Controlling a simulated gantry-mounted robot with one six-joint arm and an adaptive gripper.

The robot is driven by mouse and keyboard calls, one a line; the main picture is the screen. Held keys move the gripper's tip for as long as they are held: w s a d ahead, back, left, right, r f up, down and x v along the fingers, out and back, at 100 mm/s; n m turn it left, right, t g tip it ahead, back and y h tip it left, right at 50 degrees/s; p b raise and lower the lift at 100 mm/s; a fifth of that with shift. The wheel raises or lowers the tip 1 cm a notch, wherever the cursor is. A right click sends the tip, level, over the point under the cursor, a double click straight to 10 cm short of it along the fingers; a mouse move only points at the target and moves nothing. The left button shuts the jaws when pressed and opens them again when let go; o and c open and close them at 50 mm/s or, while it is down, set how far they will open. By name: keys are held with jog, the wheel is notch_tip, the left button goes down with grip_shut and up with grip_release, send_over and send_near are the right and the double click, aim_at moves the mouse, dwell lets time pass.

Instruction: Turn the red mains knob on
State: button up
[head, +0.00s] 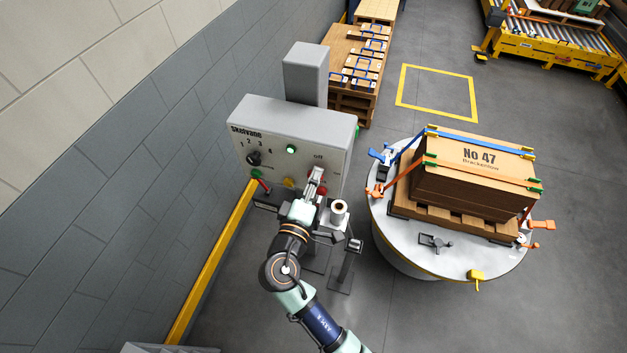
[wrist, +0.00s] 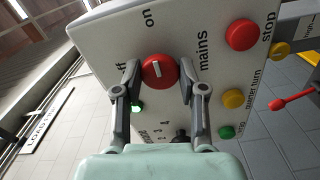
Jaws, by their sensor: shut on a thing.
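The red mains knob (wrist: 159,71) sits on the face of the grey control box (head: 295,118). In the wrist view its white mark runs roughly up and down the picture. The word "on" is printed above the knob there and "off" to its left, partly hidden by a finger. My gripper (head: 315,183) is at the lower right of the box face. In the wrist view its two fingers stand on either side of the knob, shut on it. In the head view the gripper covers most of the knob.
The box also bears a black selector knob (head: 254,158), a lit green lamp (head: 291,149), a red stop button (wrist: 241,34), a yellow button (wrist: 233,98) and a green button (wrist: 226,131). A round turntable (head: 402,257) with a strapped crate stands to the right.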

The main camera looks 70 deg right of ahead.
jog(key=o, duration=1.1)
jog(key=shift+o, duration=0.2)
jog(key=a, duration=1.2)
jog(key=shift+s, duration=0.35)
